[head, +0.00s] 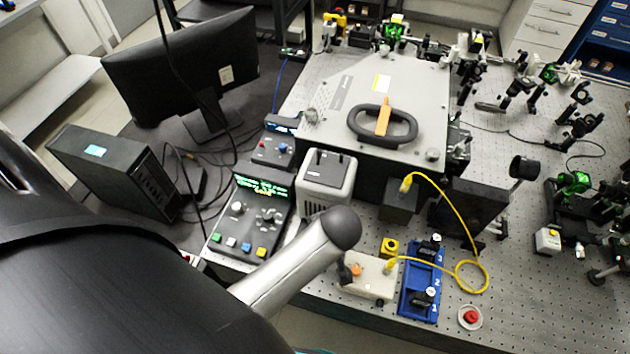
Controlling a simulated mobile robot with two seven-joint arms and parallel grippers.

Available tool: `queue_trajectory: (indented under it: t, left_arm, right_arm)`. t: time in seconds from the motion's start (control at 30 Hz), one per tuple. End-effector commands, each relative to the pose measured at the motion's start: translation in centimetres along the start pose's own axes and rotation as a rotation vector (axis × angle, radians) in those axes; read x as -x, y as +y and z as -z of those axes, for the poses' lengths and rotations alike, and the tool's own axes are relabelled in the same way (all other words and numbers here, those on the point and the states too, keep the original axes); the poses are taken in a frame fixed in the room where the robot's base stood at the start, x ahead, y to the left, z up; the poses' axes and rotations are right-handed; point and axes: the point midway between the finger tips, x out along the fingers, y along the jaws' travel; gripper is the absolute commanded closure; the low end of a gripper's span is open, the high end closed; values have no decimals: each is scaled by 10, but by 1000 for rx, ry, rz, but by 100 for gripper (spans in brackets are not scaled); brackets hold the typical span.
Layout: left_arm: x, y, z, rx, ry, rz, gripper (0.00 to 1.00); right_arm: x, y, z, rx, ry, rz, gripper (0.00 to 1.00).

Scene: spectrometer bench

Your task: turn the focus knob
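Which knob is the focus knob I cannot tell for sure. A beige box (370,279) near the bench's front edge carries a small orange knob (355,270), with a dark part beside it. A control unit (249,214) with a green-lit display also has round knobs (269,215) and several coloured buttons. My arm (290,258) comes in from the lower left; its rounded dark end lies between the control unit and the beige box, covering part of the bench. I see no gripper fingers on it. My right gripper is not in view.
A blue tray (409,306) with numbered places stands right of the beige box. A yellow cable (455,222) loops over the perforated bench. A red button (470,317) sits at the front. A large grey housing (340,100), monitor (185,75) and optics surround the area.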

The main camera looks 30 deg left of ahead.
Motion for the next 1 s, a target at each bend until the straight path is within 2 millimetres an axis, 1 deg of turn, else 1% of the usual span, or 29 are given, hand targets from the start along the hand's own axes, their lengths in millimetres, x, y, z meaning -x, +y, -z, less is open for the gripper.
queue_trajectory:
  t: [0.03, 0.07, 0.53, 1.0]
  left_arm:
    - [0, 0, 0, 0, 0, 0, 44]
    - [0, 0, 0, 0, 0, 1, 47]
    - [0, 0, 0, 0, 0, 1, 100]
    - [0, 0, 0, -12, 0, -4, 100]
  right_arm:
    - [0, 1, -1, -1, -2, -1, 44]
    - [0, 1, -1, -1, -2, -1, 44]
    - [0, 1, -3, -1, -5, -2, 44]
    - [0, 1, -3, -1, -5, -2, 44]
